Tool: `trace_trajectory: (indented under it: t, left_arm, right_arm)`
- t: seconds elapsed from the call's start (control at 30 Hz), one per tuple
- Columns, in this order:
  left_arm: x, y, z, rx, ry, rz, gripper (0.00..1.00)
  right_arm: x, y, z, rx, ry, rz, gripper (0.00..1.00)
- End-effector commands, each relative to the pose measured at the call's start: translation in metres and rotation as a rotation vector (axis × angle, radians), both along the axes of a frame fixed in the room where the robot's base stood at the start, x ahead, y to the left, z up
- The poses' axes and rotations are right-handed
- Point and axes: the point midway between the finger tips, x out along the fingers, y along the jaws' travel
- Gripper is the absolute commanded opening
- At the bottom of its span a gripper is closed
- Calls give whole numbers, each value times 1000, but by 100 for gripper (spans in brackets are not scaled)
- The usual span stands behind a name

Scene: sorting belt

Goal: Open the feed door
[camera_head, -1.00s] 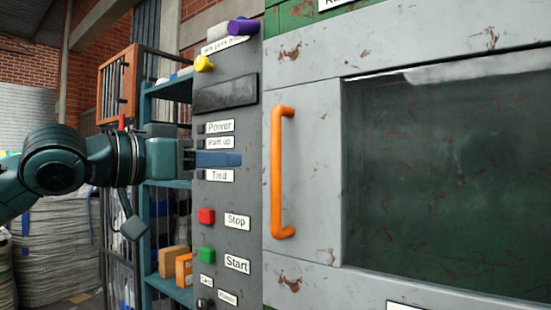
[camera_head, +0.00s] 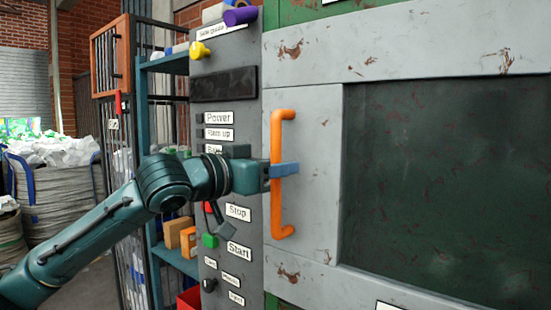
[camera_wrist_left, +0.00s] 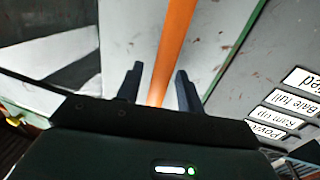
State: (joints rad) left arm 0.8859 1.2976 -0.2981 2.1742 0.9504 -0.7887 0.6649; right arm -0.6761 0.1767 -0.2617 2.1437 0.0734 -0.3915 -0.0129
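The feed door (camera_head: 310,150) is a grey scratched panel with a dark window (camera_head: 440,190), and it looks shut. Its orange upright bar handle (camera_head: 277,215) is near the door's left edge. My left gripper (camera_head: 285,170) is at the middle of the handle, its blue fingers reaching across the bar. In the left wrist view the handle (camera_wrist_left: 174,40) runs between the two dark fingers of the gripper (camera_wrist_left: 158,88). Gaps show beside the bar, so the fingers look open around it. My right gripper is not in view.
Left of the door is a dark control panel (camera_head: 225,100) with knobs, labels, and a green button (camera_head: 209,241); my arm passes in front of it. A teal shelf (camera_head: 165,66) stands behind. A large white sack (camera_head: 60,195) is at the far left.

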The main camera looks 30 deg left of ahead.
Motion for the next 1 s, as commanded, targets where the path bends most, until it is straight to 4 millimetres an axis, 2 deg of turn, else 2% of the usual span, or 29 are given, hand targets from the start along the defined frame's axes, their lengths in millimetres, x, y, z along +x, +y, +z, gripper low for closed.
trace_trajectory:
  t: [0.3,0.77,1.0]
  left_arm:
    - [2,-1,0,1,0,0,37]
    - [2,-1,0,1,0,0,0]
    - [2,-1,0,1,1,-1,0]
  right_arm:
    - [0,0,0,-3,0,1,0]
    - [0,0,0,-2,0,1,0]
    - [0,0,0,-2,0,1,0]
